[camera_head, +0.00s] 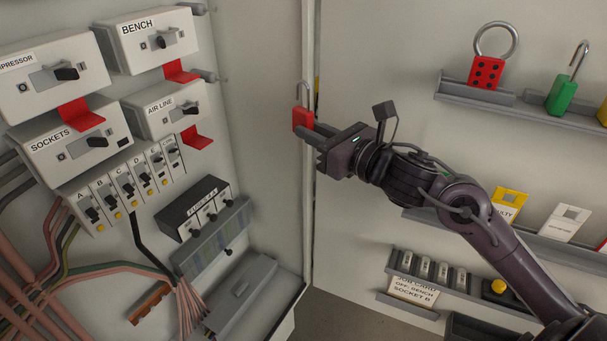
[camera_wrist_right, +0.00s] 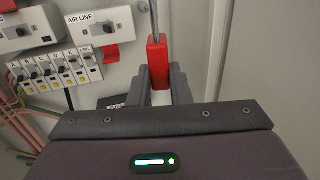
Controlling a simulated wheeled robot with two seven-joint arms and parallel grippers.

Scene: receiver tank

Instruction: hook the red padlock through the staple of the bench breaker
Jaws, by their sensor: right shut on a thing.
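The red padlock (camera_head: 303,118) is held upright in my right gripper (camera_head: 308,131), its grey shackle pointing up. The padlock also shows between the fingers in the right wrist view (camera_wrist_right: 157,55), where the top of its shackle is cut off. The bench breaker (camera_head: 148,38) is a white box labelled BENCH at the upper left, with a black handle and a red tab (camera_head: 180,72) under it. The padlock is apart from it, to its right and lower, in front of the cabinet's side wall. I cannot clearly make out the staple. My left gripper is not in view.
Other breakers, SOCKETS (camera_head: 72,146) and AIR LINE (camera_head: 164,108), sit near the bench breaker with red tabs. At right, a shelf (camera_head: 450,92) holds a red hasp (camera_head: 487,72) and a green padlock (camera_head: 562,94). Between padlock and breakers is free air.

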